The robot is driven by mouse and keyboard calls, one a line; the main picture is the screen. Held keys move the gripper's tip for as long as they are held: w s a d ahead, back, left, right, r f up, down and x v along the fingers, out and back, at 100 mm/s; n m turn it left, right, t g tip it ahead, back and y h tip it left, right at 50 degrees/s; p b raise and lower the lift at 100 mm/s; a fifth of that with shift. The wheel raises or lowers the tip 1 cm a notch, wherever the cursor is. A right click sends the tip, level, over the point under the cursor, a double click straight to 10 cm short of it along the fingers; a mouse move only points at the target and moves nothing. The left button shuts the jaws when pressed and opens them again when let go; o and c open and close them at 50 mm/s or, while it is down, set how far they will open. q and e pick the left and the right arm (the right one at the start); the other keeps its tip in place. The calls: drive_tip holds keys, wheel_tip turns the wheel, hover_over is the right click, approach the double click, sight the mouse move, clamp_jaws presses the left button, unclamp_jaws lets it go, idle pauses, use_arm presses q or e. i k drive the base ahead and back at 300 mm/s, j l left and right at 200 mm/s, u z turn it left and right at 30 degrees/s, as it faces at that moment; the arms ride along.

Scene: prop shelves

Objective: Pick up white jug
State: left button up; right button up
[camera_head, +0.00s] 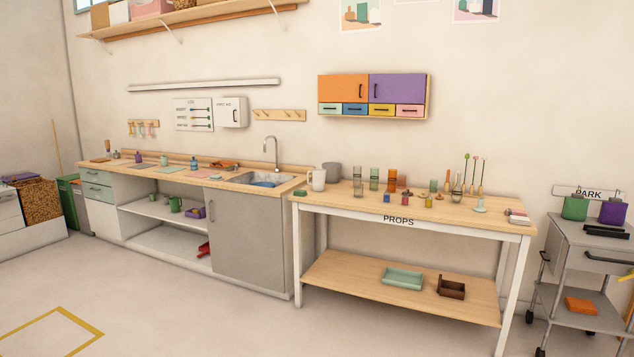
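A white jug (318,180) stands upright at the left back of the props table's wooden top (440,212). It appears to have a handle on its left side. A grey pot (332,171) stands close behind it and to its right. A small green item (300,193) lies in front of the jug, to its left. Neither of my grippers shows in the head view.
Several glasses and small blocks, such as an orange glass (392,179), stand right of the jug. The counter with a sink (262,179) adjoins the table on the left. A cart (590,240) stands at the right. Foreground floor is clear.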

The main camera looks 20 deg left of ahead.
sight(318, 174)
drive_tip(key=i+j+u, duration=0.35)
drive_tip(key=i, duration=0.15)
drive_tip(key=i+j+u, duration=0.35)
drive_tip(key=i, duration=0.2)
drive_tip(key=i+u, duration=0.35)
drive_tip(key=i, duration=0.2)
drive_tip(key=i+z, duration=0.1)
drive_tip(key=i, duration=0.95)
drive_tip(key=i+j, duration=0.2)
drive_tip(key=i, duration=0.85)
drive_tip(key=l+z, duration=0.05)
